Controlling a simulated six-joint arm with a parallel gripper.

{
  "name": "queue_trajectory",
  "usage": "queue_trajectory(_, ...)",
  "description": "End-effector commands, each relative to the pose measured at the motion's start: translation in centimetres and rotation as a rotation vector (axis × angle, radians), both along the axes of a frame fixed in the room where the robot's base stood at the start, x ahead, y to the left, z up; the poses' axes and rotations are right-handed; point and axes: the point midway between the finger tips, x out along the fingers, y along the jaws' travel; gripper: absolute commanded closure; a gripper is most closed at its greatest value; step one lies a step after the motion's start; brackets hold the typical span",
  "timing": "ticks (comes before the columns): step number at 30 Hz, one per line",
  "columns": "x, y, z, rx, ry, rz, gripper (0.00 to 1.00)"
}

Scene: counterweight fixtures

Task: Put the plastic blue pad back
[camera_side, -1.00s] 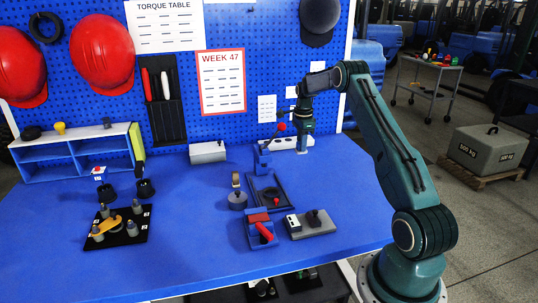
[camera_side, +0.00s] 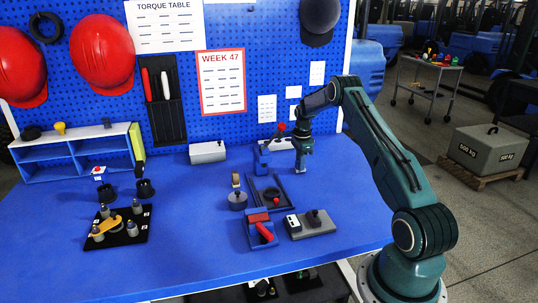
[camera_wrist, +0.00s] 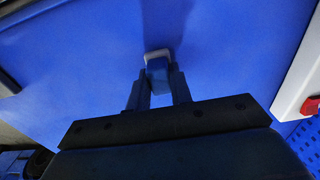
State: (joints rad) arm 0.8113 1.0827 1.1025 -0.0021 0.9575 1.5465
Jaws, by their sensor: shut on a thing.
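My gripper (camera_side: 301,168) is low over the back right of the blue table in the side view, in front of the white strip by the pegboard. In the wrist view my gripper (camera_wrist: 158,86) is shut on a small blue piece (camera_wrist: 157,72), which looks like the blue pad. A pale grey bracket-like edge shows at its far end; I cannot tell if it is part of the piece. In the side view the piece is too small to make out. A blue fixture with a red-knobbed lever (camera_side: 262,160) stands left of my gripper, by a black tray (camera_side: 287,206).
A blue block with a red handle (camera_side: 262,230) and a grey plate with a black knob (camera_side: 312,224) stand in front. A grey weight (camera_side: 237,201) is to the left. A black peg board (camera_side: 120,243) lies further left. The table's right side is clear.

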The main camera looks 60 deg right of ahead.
Motion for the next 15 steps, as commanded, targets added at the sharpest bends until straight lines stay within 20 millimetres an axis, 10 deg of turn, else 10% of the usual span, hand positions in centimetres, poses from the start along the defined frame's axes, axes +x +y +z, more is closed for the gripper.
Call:
queue_trajectory(14,0.00,0.00,-0.55,0.000,0.000,0.000,0.97)
queue_trajectory(15,0.01,-0.01,-0.51,0.000,0.000,0.000,0.71)
